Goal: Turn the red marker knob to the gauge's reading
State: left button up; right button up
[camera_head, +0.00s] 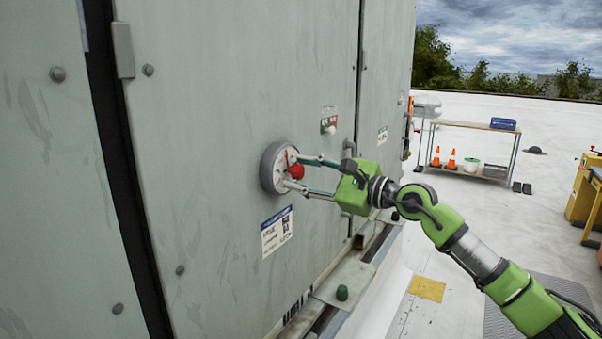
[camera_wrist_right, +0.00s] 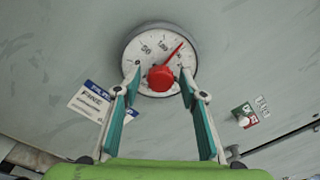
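The round gauge (camera_head: 268,167) is set on the grey-green cabinet wall, with a white dial and dark rim. The red knob (camera_head: 297,171) sits at its centre. In the right wrist view the gauge (camera_wrist_right: 150,45) shows its dial numbers only partly. The red knob (camera_wrist_right: 160,78) is there, with a thin red pointer running up and right from it. My right gripper (camera_head: 292,172) is open, its fingertips (camera_wrist_right: 160,76) on either side of the knob near the dial face. A gap shows between each finger and the knob. My left gripper is not in view.
A label (camera_head: 277,231) is below the gauge, and a small red-green switch plate (camera_head: 328,124) is to its upper right. A ledge with a green knob (camera_head: 342,293) runs along the cabinet's foot. A cart (camera_head: 470,126) with cones stands far off on the open white roof.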

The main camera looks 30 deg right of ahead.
grip_shut()
jog(key=c, duration=0.9)
grip_release()
jog(key=shift+r+m, duration=0.1)
jog(key=shift+m, duration=0.3)
jog(key=m+p, duration=0.2)
jog(key=m, duration=0.1)
jog(key=shift+r+m, duration=0.1)
jog(key=shift+m, duration=0.3)
jog(key=m+p, duration=0.3)
jog(key=m, duration=0.2)
jog(key=shift+r, duration=0.1)
jog(key=m+g+p, duration=0.1)
jog(key=m+p, duration=0.3)
jog(key=m, duration=0.1)
jog(key=shift+m+p, duration=1.2)
jog(key=shift+m, duration=0.2)
